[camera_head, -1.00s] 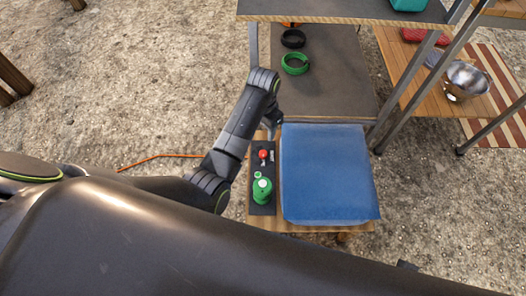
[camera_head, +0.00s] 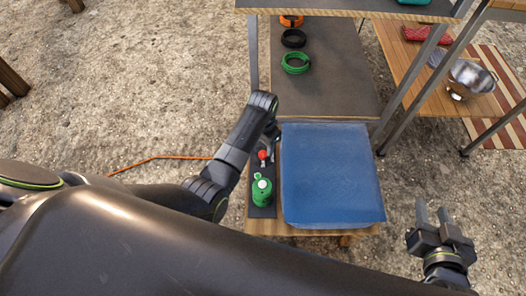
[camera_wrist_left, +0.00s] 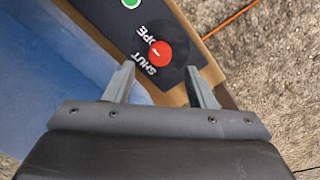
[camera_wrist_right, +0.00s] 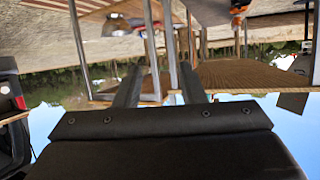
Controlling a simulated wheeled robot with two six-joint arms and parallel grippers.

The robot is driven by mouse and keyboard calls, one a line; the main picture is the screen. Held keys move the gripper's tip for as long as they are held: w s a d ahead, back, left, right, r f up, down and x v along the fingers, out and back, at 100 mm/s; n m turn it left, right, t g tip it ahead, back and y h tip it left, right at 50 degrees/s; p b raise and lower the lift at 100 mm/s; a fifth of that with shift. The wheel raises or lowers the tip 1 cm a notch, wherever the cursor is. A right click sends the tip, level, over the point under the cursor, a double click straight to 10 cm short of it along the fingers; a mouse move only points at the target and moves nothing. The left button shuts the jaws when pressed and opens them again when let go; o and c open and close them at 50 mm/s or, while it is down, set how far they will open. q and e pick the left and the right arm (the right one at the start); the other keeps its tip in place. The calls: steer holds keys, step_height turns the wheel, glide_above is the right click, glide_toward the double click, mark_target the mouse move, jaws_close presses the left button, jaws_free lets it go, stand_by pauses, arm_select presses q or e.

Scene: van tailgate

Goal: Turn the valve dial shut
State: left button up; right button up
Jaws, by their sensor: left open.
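The red valve dial (camera_wrist_left: 159,54) sits on a dark panel (camera_wrist_left: 128,30) with white "OPE…" and "SHUT" lettering beside it. A small white mark shows on the dial; I cannot tell for sure which word it points to. In the head view the dial (camera_head: 263,155) is behind the green gas canister (camera_head: 262,190). My left gripper (camera_wrist_left: 157,72) is open and empty, its fingers apart on either side of the dial in the wrist view; contact is not visible. My right gripper (camera_head: 434,212) is open and empty, off to the right over the gravel.
A blue padded sheet (camera_head: 330,175) lies right beside the panel on the wooden board. Green (camera_head: 295,63) and black (camera_head: 293,38) coils lie on the dark shelf behind. Metal posts and a steel bowl (camera_head: 468,78) stand at right. An orange cord (camera_head: 150,160) runs over the gravel.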

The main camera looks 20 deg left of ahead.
mark_target(263, 153)
arm_select(q)
step_height(263, 153, down, 3)
steer(key=shift+r+b, duration=0.1)
steer(key=shift+b, duration=0.5)
step_height(263, 153, down, 2)
steer(key=shift+b, duration=0.5)
arm_select(e)
step_height(263, 153, up, 16)
steer(key=w+n+t, duration=0.1)
steer(key=n+t, duration=0.1)
steer(key=t, duration=0.8)
steer(key=shift+a, duration=0.2)
arm_select(q)
steer(key=shift+c, duration=0.4)
